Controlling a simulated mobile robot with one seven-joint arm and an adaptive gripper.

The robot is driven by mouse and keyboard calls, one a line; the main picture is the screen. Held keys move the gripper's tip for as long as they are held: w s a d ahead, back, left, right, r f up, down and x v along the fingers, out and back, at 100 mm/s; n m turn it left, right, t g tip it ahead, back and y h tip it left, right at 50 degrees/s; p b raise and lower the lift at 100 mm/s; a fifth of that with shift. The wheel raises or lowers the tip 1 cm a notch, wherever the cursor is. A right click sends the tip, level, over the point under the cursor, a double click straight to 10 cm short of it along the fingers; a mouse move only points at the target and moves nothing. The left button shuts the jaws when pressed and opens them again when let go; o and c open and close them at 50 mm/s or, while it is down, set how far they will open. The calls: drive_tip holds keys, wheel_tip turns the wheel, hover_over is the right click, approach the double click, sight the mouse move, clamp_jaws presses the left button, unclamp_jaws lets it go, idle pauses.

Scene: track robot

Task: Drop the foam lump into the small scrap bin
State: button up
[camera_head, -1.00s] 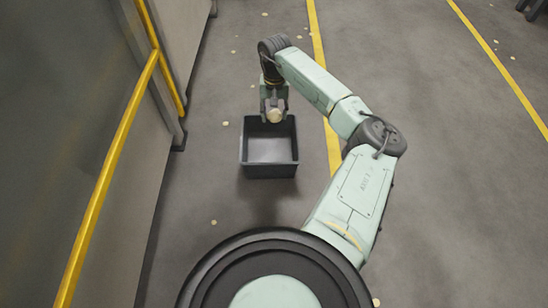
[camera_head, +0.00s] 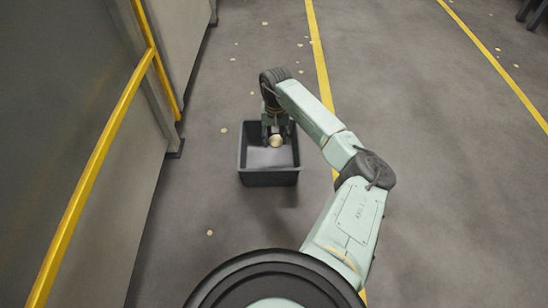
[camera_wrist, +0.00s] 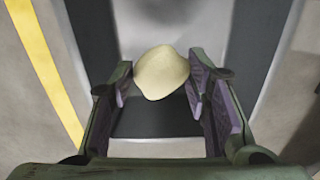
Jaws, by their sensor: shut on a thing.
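The foam lump (camera_head: 276,141) is pale yellow and rounded. My gripper (camera_head: 276,136) is shut on it, and in the head view both are over the inside of the scrap bin. The small scrap bin (camera_head: 269,179) is a dark grey open box standing on the floor. In the wrist view the foam lump (camera_wrist: 162,73) sits between the two finger pads of my gripper (camera_wrist: 160,82), with the dark bin (camera_wrist: 255,50) below and around it. How far the lump is above the bin floor is hard to tell.
A yellow handrail (camera_head: 95,170) runs along a grey wall on the left. Yellow lines (camera_head: 321,60) mark the grey floor, and several small pale scraps (camera_head: 224,131) lie scattered on it. The floor to the right is open.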

drive_tip(key=o, duration=0.9)
drive_tip(key=shift+r, duration=0.1)
wheel_tip(320, 180, up, 12)
idle(0.3)
idle(0.3)
